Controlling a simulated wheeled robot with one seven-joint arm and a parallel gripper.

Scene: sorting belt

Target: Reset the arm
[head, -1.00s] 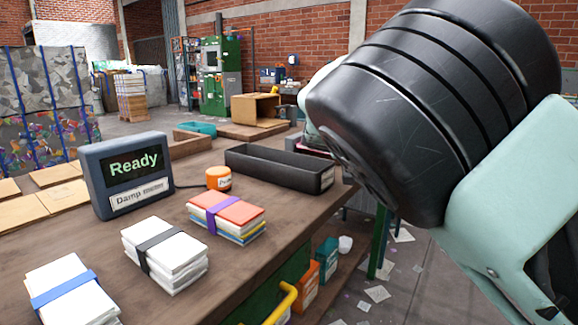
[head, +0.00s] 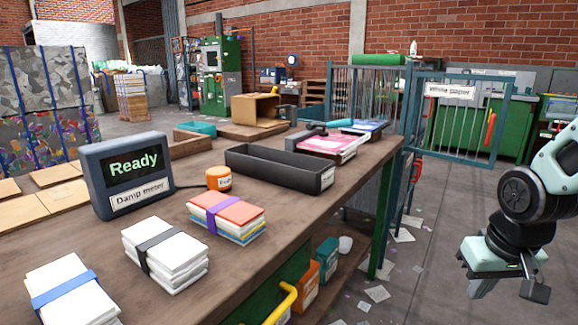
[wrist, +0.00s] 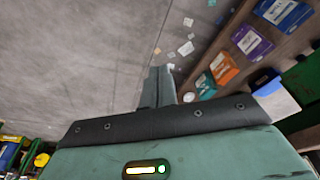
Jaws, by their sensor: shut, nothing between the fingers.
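My gripper (wrist: 158,85) shows in the wrist view with its two fingers together and nothing between them. In the head view my gripper (head: 480,287) hangs at the right, pointing down over the open floor. It is clear of the workbench (head: 330,205) and touches nothing. My dark wrist joint and pale green arm link are above it, at the right edge.
Bundles of paper (head: 165,255), a damp meter (head: 130,175) reading "Ready", an orange button (head: 219,178) and a black tray (head: 280,166) are on the workbench. A wire gate (head: 455,120) stands behind. Paper scraps litter the floor (head: 430,270).

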